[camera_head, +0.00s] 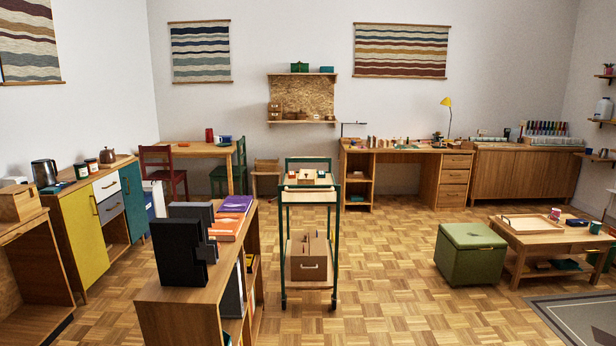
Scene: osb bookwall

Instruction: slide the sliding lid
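No sliding lid can be made out for certain. A wooden box (16,202) sits on the wooden desk at the far left, partly cut off by the picture edge. A small wooden tray or box (306,181) with small items stands on the top shelf of the green-framed trolley (308,197). A brown box with a handle (309,258) stands on its lower shelf. I cannot tell which of these, if any, has the lid. Neither of my grippers is in view.
A low bookcase (165,299) with dark upright objects (177,255) stands in the front, left of the trolley. A green ottoman (470,255) and a low table (535,243) stand at the right. Parquet floor (395,275) is clear between trolley and ottoman.

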